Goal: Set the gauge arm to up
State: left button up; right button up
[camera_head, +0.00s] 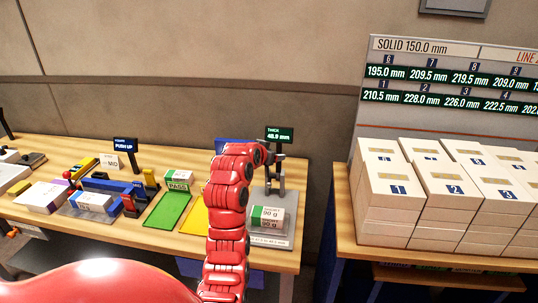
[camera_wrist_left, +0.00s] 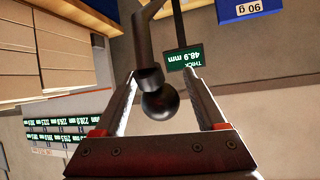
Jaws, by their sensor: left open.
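The thickness gauge (camera_head: 283,180) stands at the right end of the left table. Its green display (camera_head: 280,134) reads THICK 48.9 mm and also shows upside down in the left wrist view (camera_wrist_left: 188,60). In the head view my left gripper (camera_head: 270,157) is beside the gauge's upper part and partly hidden by my red arm.
Green (camera_head: 168,210) and yellow (camera_head: 194,219) mats lie left of my arm. A PUSH UP sign (camera_head: 125,147) stands farther left. Numbered white reams (camera_head: 398,188) are stacked on the right table, below a board of mm readings (camera_head: 450,85). A gap separates the tables.

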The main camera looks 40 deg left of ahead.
pick_arm(q)
jog(key=shift+s+d+r+b, duration=0.15)
jog(key=shift+s+r+b, duration=0.15)
jog(key=shift+s, duration=0.25)
jog(key=b+v, duration=0.1)
jog(key=v, duration=0.2)
jog(key=shift+s+b, duration=0.15)
jog(key=shift+b, duration=0.2)
jog(key=p+v, duration=0.6)
jog(key=v, duration=0.6)
jog(key=shift+s+r+p, duration=0.25)
jog(key=shift+r+p, duration=0.05)
jog(key=shift+p, duration=0.05)
jog(key=shift+d, duration=0.1)
